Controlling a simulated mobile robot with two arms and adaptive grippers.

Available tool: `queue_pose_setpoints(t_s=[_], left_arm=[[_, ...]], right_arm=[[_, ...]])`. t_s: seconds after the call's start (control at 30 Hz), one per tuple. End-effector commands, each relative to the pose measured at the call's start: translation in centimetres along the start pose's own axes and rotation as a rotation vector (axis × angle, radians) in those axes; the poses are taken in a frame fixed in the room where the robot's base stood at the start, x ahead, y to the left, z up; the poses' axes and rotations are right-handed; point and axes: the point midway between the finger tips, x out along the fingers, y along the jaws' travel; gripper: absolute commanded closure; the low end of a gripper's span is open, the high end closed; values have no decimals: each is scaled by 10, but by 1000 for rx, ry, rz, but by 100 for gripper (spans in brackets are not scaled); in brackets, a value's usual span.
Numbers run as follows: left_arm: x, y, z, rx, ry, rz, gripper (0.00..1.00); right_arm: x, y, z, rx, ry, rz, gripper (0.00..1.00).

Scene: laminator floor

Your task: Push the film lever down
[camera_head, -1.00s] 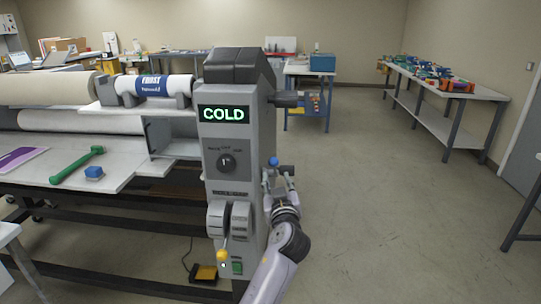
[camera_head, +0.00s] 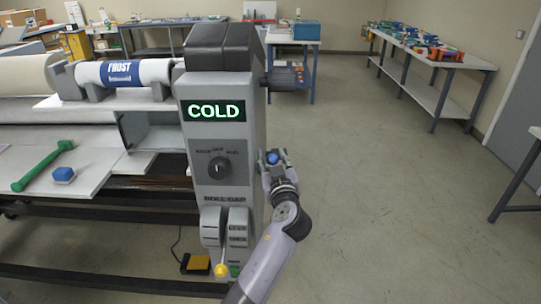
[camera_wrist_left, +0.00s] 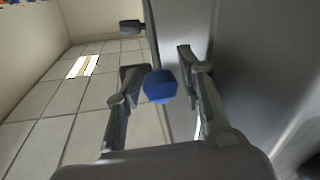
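The grey laminator end cabinet (camera_head: 218,135) stands upright with a lit COLD display (camera_head: 213,111). A lever with a blue knob (camera_head: 273,157) is at its right side; the knob also shows in the left wrist view (camera_wrist_left: 160,87). My left gripper (camera_head: 272,164) is at this knob. In the wrist view its fingers (camera_wrist_left: 160,85) are apart, with the knob between them and a gap on the left; contact on the right cannot be told. A yellow-knobbed lever (camera_head: 221,270) sits low on the cabinet front. Which lever is the film lever is not readable. My right gripper is out of view.
A dark round selector (camera_head: 219,168) is on the cabinet front. A yellow foot pedal (camera_head: 196,264) lies on the floor. A green tool (camera_head: 44,166) lies on the laminator table. Floor to the right is clear.

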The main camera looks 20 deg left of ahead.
Motion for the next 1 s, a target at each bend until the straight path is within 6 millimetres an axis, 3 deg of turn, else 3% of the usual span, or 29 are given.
queue_pose_setpoints(t_s=[0.17, 0.67, 1.0], left_arm=[[0, 0, 0, 0, -1, 0, 66], [0, 0, 0, 0, 0, 0, 99], [0, 0, 0, 1, 0, 0, 100]], right_arm=[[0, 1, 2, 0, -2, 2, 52], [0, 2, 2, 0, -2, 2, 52], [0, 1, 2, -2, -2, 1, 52]])
